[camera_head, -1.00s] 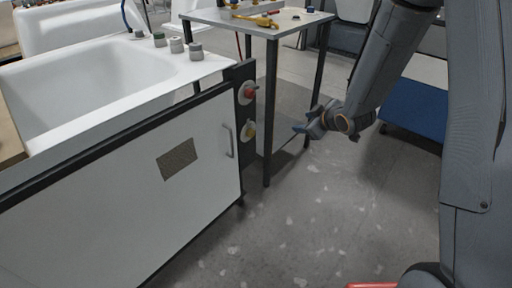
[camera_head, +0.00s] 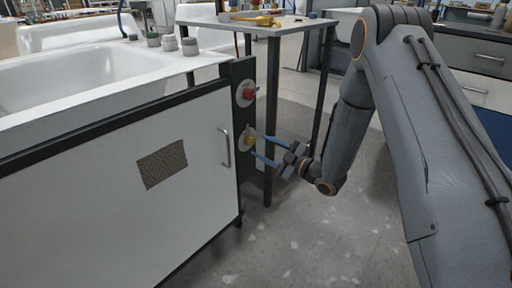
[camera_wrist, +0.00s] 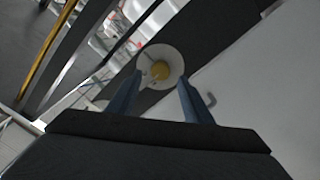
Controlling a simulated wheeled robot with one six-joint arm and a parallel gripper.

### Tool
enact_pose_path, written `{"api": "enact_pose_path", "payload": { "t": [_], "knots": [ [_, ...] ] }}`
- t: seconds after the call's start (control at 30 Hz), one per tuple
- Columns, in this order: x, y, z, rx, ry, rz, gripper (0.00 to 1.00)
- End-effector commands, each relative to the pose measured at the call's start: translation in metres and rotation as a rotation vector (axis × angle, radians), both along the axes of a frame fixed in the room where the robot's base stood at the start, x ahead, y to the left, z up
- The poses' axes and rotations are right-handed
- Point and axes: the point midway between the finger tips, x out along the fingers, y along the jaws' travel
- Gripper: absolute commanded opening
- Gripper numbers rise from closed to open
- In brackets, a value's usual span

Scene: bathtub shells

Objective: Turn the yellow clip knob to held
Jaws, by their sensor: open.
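The yellow clip knob (camera_head: 248,141) sits on a pale round plate on the dark post at the end of the tub bench, below a red knob. In the wrist view the yellow knob (camera_wrist: 160,70) shows on its plate (camera_wrist: 152,54), beyond and between my two blue fingers. My gripper (camera_head: 262,150) is open, its fingers pointing left at the yellow knob. The fingertips look close to the plate; I cannot tell whether they touch it. Nothing shows held between the fingers.
The red knob (camera_head: 248,93) is just above. A door handle (camera_head: 225,147) stands out to the left on the white panel (camera_head: 95,190). A small table (camera_head: 262,29) with dark legs stands close behind my gripper. The floor in front is clear.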

Motion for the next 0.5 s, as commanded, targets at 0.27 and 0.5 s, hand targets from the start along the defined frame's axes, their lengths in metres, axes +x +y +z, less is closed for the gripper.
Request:
{"api": "enact_pose_path", "payload": {
  "t": [0.27,0.5],
  "knots": [
    [0.02,0.026,-0.001,0.0,0.001,-0.001,0.46],
    [0.023,0.029,0.0,0.0,0.002,-0.002,0.46]
  ]
}}
